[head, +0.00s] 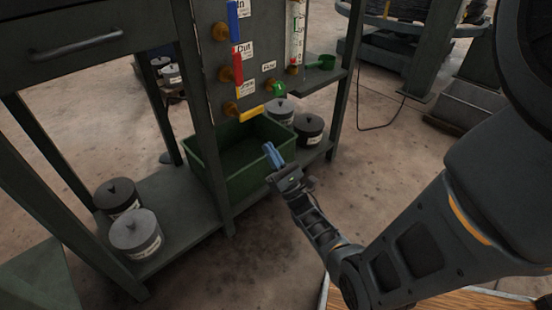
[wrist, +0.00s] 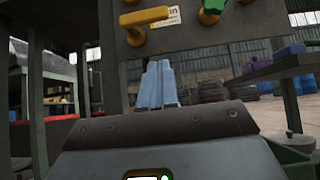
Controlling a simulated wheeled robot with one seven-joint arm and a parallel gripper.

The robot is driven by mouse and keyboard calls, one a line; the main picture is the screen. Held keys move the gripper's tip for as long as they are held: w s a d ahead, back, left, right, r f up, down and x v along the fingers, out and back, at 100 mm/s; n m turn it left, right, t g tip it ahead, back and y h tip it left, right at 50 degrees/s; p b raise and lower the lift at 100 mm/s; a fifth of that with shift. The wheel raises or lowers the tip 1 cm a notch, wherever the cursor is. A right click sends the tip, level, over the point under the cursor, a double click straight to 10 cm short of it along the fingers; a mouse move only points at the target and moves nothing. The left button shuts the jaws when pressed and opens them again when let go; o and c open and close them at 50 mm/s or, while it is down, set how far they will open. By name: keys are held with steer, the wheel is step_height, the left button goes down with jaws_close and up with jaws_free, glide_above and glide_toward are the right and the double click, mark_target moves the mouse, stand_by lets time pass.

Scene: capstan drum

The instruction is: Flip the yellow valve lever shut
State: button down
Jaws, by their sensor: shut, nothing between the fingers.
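The yellow valve lever (head: 251,114) is on the lowest valve of the grey panel, beside a label reading "Drain". It points sideways to the right in the head view. In the wrist view the yellow lever (wrist: 145,15) lies nearly level at the top, beside its label. My gripper (head: 271,154) is below and to the right of the lever, over the green bin, and apart from the lever. Its blue fingers (wrist: 158,84) are shut and empty in the wrist view, below the lever.
Blue (head: 233,22) and red (head: 237,65) levers are above the yellow one. A green knob (head: 279,89) and a small shelf (head: 318,78) are to its right. The green bin (head: 213,172) stands below. Lidded pots (head: 310,128) stand beside the bin.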

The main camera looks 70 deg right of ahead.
step_height(320, 180, up, 7)
steer(key=w+d+p, duration=0.1)
steer(key=w, duration=0.1)
steer(key=shift+w+d+r+p, duration=0.15)
steer(key=shift+w+d+p, duration=0.2)
steer(key=shift+p, duration=0.05)
steer(key=shift+s+n+t+y, duration=0.1)
steer(key=shift+n+t+y, duration=0.2)
steer(key=shift+n+y, duration=0.15)
steer(key=shift+d+n+y+b, duration=0.1)
steer(key=shift+n+y+b, duration=0.25)
steer(key=shift+y, duration=0.1)
